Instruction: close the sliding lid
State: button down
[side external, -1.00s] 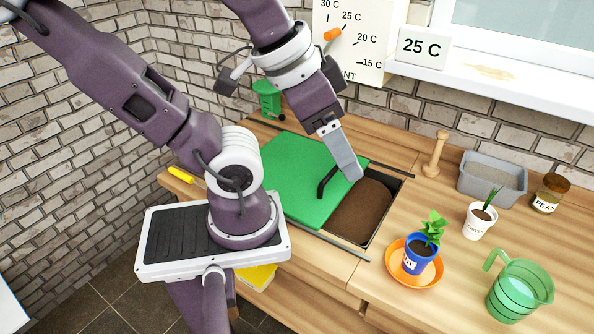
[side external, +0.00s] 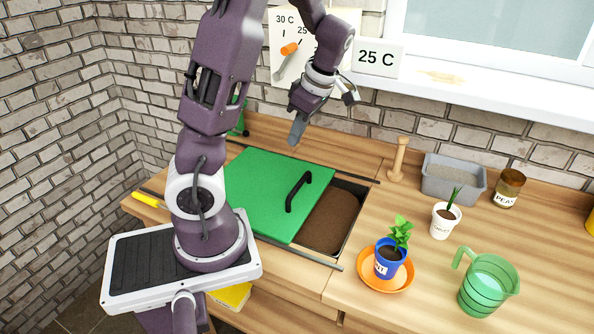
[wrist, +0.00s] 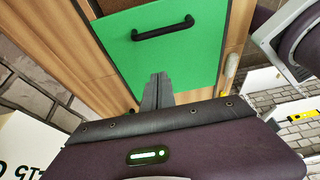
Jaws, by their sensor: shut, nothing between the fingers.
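The green sliding lid (side external: 258,190) lies in its rails on the wooden counter, with a black handle (side external: 298,190) near its right edge. It covers the left part of the bin; the right part is open and shows brown soil (side external: 328,219). My gripper (side external: 297,132) is shut and empty, above the back edge of the lid and apart from the handle. In the wrist view the lid (wrist: 190,62) and handle (wrist: 163,28) lie beyond my shut fingertips (wrist: 158,78).
Right of the bin stand a blue pot with a plant (side external: 390,258) on an orange saucer (side external: 403,284), a white pot (side external: 443,221), a green jug (side external: 486,287) and a grey tray (side external: 452,184). A wooden peg (side external: 397,160) stands behind.

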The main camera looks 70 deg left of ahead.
send_over(284, 186)
notch_tip(284, 186, down, 9)
jog(key=shift+f, duration=0.1)
jog(key=shift+w+d+f, duration=0.2)
jog(key=shift+w+d, duration=0.35)
jog(key=shift+w, duration=0.05)
jog(key=shift+w+d+f, duration=0.2)
jog(key=shift+w+d, duration=0.35)
jog(key=shift+w, duration=0.05)
jog(key=shift+w+d, duration=0.25)
